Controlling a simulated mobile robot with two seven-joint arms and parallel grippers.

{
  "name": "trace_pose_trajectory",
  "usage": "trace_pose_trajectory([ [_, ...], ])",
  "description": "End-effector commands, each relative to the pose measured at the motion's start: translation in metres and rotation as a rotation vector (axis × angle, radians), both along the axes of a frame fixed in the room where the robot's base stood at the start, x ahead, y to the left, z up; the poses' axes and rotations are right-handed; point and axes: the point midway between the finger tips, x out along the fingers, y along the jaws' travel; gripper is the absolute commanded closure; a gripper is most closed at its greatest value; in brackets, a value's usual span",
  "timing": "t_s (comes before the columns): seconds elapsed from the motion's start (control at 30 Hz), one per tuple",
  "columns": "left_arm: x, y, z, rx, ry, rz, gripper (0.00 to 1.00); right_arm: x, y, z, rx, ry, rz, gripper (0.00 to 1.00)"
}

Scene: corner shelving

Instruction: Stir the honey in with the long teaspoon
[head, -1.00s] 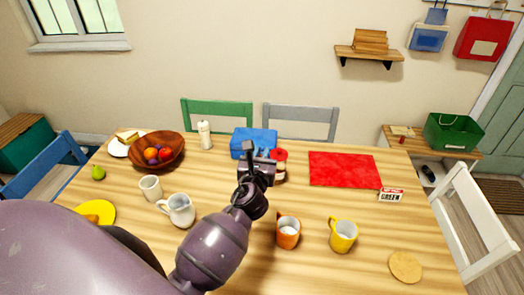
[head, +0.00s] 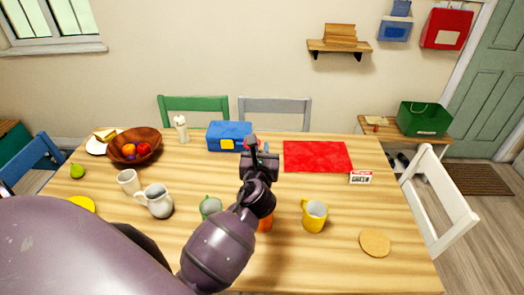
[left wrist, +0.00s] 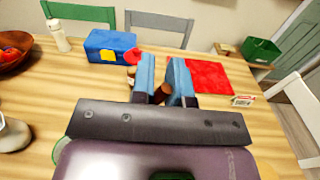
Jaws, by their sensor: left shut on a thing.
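My left gripper (head: 252,150) is over the middle of the table. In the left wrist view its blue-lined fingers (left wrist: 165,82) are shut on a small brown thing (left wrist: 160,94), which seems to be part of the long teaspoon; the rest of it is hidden. The honey jar with a red lid (left wrist: 133,56) stands on the table beyond the fingers, apart from them; in the head view the gripper mostly covers it. An orange mug (head: 265,224) is mostly hidden behind my left arm. A yellow mug (head: 314,216) stands right of it. My right gripper is not in view.
A white jug (head: 156,202), a pale cup (head: 128,181) and a green vessel (head: 209,207) stand left of my arm. Behind are a blue box (head: 228,136), a white bottle (head: 181,128) and a fruit bowl (head: 133,146). A red mat (head: 318,156) and a round coaster (head: 375,242) lie right.

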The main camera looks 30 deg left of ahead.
Motion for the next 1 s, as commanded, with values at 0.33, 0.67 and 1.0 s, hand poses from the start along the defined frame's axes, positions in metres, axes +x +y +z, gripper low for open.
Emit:
trace_pose_trajectory([
  [0.33, 0.0, 0.0, -0.027, -0.001, 0.0, 0.0, 1.0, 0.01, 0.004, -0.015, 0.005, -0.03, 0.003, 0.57],
  [0.67, 0.0, 0.0, -0.048, 0.0, 0.005, -0.001, 1.0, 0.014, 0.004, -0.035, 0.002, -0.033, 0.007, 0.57],
  [1.0, 0.0, 0.0, -0.069, 0.0, 0.004, -0.001, 1.0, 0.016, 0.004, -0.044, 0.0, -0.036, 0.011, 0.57],
])
